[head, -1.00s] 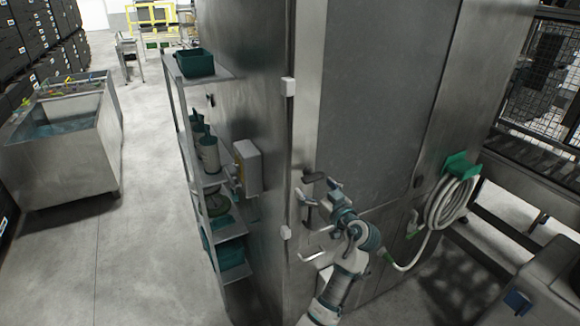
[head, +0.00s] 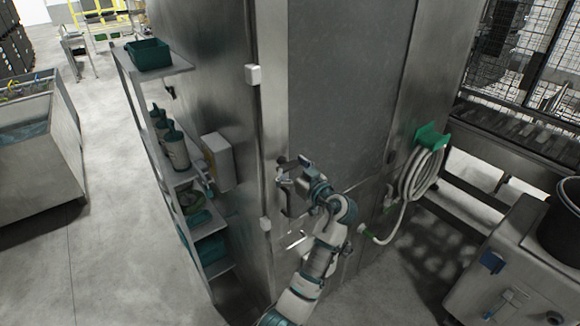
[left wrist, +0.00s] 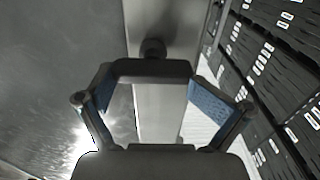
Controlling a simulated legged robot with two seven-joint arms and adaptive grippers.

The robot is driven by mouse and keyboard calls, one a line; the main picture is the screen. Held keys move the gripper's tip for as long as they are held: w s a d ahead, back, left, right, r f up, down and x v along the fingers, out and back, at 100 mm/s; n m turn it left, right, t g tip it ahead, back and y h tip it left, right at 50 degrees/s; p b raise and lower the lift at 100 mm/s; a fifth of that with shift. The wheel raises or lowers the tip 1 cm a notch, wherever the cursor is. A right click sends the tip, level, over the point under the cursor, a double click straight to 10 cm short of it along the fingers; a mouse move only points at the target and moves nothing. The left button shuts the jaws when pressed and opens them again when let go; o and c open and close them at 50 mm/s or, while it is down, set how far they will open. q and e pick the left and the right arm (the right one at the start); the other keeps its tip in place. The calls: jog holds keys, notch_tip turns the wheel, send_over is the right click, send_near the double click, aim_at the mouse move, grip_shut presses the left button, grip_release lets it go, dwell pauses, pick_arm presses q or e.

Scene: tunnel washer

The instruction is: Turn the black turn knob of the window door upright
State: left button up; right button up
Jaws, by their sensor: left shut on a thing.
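The window door (head: 345,95) is a tall dark grey panel in the steel cabinet front in the head view. My left gripper (head: 297,175) is at the lower left edge of this door. In the left wrist view the black turn knob (left wrist: 152,69) is a dark bar on a round stub. Its bar lies crosswise between the two blue-padded fingers of my left gripper (left wrist: 150,85), which is shut on it. In the head view the gripper largely hides the knob, so its exact tilt cannot be told there. My right gripper is not in view.
A coiled hose (head: 420,175) hangs on a green holder right of the door. A shelf rack (head: 150,115) with teal bins stands along the cabinet's left side. A steel tub (head: 38,150) is far left. A machine with a black bucket (head: 563,232) is lower right. Floor between is clear.

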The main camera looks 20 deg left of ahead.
pick_arm(q)
jog(key=o, duration=0.8)
jog(key=shift+w+d+r, duration=0.1)
jog(key=shift+r, duration=0.1)
jog(key=shift+a+f, duration=0.1)
jog(key=shift+a, duration=0.3)
jog(key=shift+d+f, duration=0.15)
jog(key=shift+d, duration=0.2)
jog(key=shift+d+f+b, duration=0.3)
jog(key=shift+d+b, duration=0.05)
jog(key=shift+s+d+f, duration=0.15)
jog(key=shift+s+d, duration=0.15)
jog(key=shift+d, duration=0.05)
jog(key=shift+s+d, duration=0.25)
jog(key=shift+p+v, duration=0.55)
jog(key=shift+v, duration=7.8)
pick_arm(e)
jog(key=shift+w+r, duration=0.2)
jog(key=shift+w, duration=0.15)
